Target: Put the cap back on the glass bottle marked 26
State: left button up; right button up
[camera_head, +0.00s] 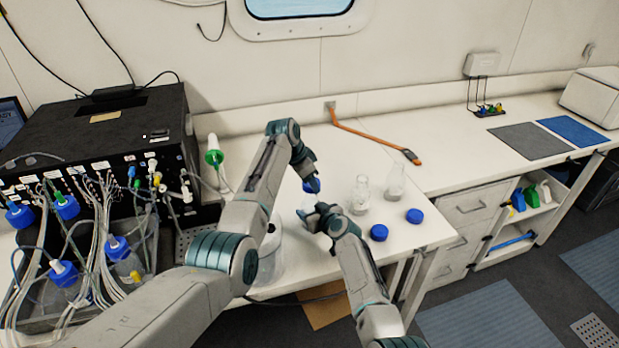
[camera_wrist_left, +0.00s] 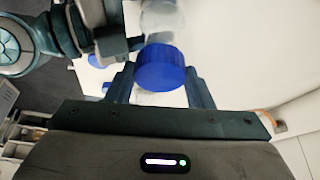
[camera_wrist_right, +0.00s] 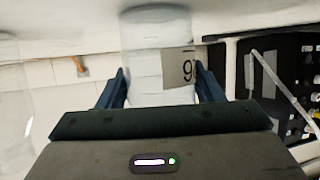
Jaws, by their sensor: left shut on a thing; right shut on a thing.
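My left gripper (camera_head: 311,184) is shut on a blue cap (camera_wrist_left: 160,68), which also shows small in the head view (camera_head: 309,188). My right gripper (camera_head: 318,214) is shut on a clear glass bottle (camera_wrist_right: 143,70) with a grey label. The label shows a figure like an upside-down 6 and part of another, cut by the finger. In the left wrist view the clear bottle (camera_wrist_left: 162,20) lies in line with the cap, very close to it. I cannot tell whether the cap is seated on the neck. The grippers are close together, left above right, over the bench.
Two uncapped glass bottles (camera_head: 361,196) (camera_head: 396,181) stand right of my grippers. Two loose blue caps (camera_head: 379,232) (camera_head: 414,215) lie near the bench's front edge. A black instrument (camera_head: 100,150) with tubing stands left. An orange strip (camera_head: 372,135) lies behind. The bench further right is mostly clear.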

dwell(0.4)
pick_arm(q)
jog(key=shift+f, duration=0.85)
jog(key=shift+f, duration=0.55)
pick_arm(e)
grip_shut()
pick_arm(q)
jog(key=shift+w+m+g, duration=0.15)
jog(key=shift+m+g, duration=0.45)
jog(key=shift+m, duration=1)
jog(key=o, duration=0.9)
